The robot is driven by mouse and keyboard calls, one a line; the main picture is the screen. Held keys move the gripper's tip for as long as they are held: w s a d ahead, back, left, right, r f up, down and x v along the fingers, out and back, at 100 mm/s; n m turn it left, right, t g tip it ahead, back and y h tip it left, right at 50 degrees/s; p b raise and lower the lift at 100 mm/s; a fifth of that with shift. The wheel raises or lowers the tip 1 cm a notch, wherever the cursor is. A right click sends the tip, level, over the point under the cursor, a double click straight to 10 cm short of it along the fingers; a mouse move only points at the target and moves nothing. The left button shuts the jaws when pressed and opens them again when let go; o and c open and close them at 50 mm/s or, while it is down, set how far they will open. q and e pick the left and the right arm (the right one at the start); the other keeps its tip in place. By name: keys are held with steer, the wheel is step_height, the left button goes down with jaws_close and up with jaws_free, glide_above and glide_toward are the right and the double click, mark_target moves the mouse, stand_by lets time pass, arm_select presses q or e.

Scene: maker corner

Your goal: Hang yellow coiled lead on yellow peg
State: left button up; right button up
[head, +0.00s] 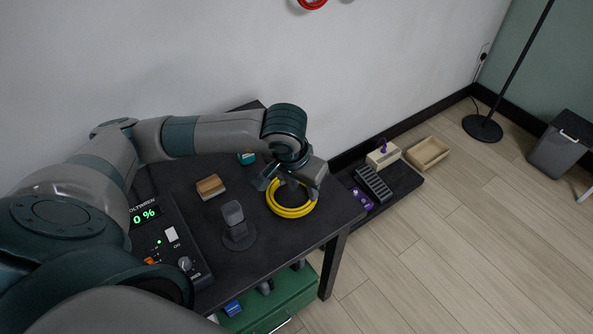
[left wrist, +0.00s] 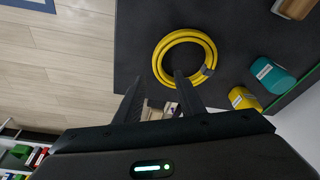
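The yellow coiled lead (head: 291,214) lies flat on the dark table (head: 264,262) near its right end. It also shows in the left wrist view (left wrist: 159,58), as a ring with a grey band on one side. My left gripper (head: 290,189) is just above the lead, pointing down. In the left wrist view its fingers (left wrist: 157,84) are spread with nothing between them. One fingertip overlaps the lead's near rim and the other is outside the ring; contact cannot be told. The yellow peg is not in view. My right gripper is not in view.
A dark stand (head: 238,232), a wooden block (head: 210,187) and a power supply (head: 172,240) are on the table. The left wrist view shows a teal spool (left wrist: 272,75) and a yellow item (left wrist: 243,98) near the lead. A red ring (head: 312,3) is high on the wall.

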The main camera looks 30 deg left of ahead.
arm_select(q)
steer(key=b+v, duration=0.1)
steer(key=v, duration=0.8)
steer(key=shift+r, duration=0.3)
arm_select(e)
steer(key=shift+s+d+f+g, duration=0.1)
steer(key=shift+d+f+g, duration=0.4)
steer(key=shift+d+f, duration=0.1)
arm_select(q)
steer(key=shift+r, duration=0.1)
